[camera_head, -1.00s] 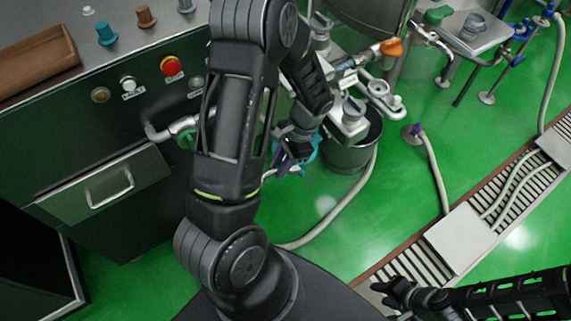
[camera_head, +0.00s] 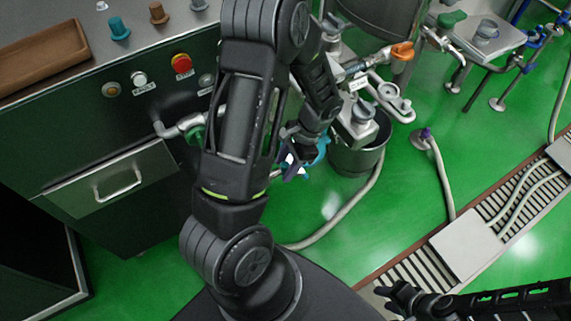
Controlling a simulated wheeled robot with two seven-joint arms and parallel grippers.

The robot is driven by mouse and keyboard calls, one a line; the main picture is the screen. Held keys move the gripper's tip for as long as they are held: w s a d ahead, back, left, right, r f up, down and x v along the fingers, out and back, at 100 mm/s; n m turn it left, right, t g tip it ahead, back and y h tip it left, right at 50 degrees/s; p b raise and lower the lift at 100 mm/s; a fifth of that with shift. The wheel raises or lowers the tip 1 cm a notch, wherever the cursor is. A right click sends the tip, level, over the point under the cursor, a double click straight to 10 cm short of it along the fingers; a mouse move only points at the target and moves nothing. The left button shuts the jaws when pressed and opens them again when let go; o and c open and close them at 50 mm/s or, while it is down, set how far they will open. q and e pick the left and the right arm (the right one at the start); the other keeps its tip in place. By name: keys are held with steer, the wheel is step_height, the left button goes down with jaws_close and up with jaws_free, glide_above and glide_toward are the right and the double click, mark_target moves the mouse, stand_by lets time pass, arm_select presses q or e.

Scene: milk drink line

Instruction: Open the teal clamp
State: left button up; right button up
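The teal clamp (camera_head: 322,149) shows only as a small teal patch at the hose, left of the steel bucket. Most of it is hidden behind my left gripper. My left gripper (camera_head: 294,162) is right at the clamp, and its fingers are small and partly covered. I cannot tell whether they touch or grip it. A purple piece (camera_head: 291,176) shows just below the fingers. My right gripper (camera_head: 388,294) is low at the right, over the floor near the drain and far from the clamp. I cannot tell its opening.
A steel control cabinet (camera_head: 120,140) with a red stop button (camera_head: 181,64) stands at the left. A steel bucket (camera_head: 358,160) stands beside the clamp. A pale hose (camera_head: 345,212) curves along the green floor. A drain grate (camera_head: 420,270) runs at the right.

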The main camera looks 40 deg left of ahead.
arm_select(q)
steer(key=v, duration=0.8)
steer(key=shift+b, duration=0.3)
steer(key=shift+f, duration=0.1)
steer(key=w+d+f+n+t+h, duration=0.25)
steer(key=d+f, duration=0.35)
steer(key=d, duration=0.3)
steer(key=w+d+f+n+t+h, duration=0.25)
steer(key=d+f, duration=0.25)
steer(key=d, duration=0.4)
steer(key=s+d+f+n, duration=0.1)
steer(key=s+d+f, duration=0.2)
steer(key=s, duration=0.4)
steer(key=s+d+f+n+h, duration=0.1)
steer(key=s+d+f, duration=0.3)
steer(key=s, duration=0.3)
steer(key=shift+s+d, duration=0.35)
steer(key=shift+d, duration=0.3)
